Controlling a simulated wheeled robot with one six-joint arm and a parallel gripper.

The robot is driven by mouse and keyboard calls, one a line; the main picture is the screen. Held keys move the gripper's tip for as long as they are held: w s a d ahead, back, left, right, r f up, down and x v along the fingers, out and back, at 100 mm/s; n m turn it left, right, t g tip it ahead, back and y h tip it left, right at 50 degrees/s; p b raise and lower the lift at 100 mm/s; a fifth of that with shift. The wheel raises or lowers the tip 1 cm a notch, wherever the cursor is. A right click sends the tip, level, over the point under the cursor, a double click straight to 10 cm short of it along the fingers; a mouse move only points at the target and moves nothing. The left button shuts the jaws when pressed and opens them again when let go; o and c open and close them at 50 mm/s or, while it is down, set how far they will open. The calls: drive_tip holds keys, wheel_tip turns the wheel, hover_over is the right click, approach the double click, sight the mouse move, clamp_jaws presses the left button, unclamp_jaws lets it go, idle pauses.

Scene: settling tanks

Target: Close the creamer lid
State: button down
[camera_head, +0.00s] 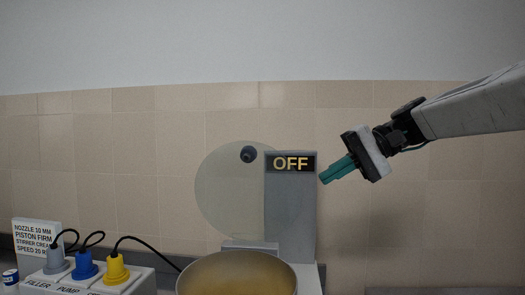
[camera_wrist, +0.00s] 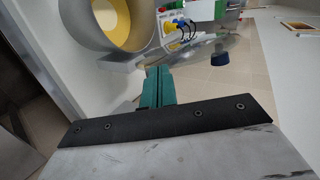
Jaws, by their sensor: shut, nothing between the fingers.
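The creamer lid (camera_head: 230,200) is a clear round disc with a dark knob (camera_head: 248,154) near its top. It stands upright behind the creamer bowl (camera_head: 237,258), which is open and tan inside. In the wrist view the lid (camera_wrist: 190,48) is seen at a slant, with its blue-black knob (camera_wrist: 219,58) to the right of my fingers. The bowl (camera_wrist: 88,27) is at the upper left there. My gripper (camera_head: 323,180) has teal fingers, shut and empty. It hangs to the right of the lid and the grey post, apart from both. The fingers also show in the wrist view (camera_wrist: 158,72).
A grey post (camera_head: 290,215) with an OFF sign (camera_head: 290,163) stands between the lid and my gripper. At left are a panel with several coloured plugs (camera_head: 87,267), black cables and a text card (camera_head: 38,237). The space above the bowl looks clear.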

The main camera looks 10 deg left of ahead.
drive_tip(key=w+a+r+n+g+y, duration=0.2)
drive_tip(key=w+a+r+y, duration=0.1)
drive_tip(key=w, duration=0.3)
drive_tip(key=w+a+r+n+g+y, duration=0.1)
drive_tip(key=w+a+r+y, duration=0.1)
drive_tip(key=w+a, duration=0.35)
drive_tip(key=s+a, duration=0.5)
drive_tip(key=a, duration=0.2)
drive_tip(key=shift+s+a+f, duration=0.3)
drive_tip(key=shift+f, duration=0.1)
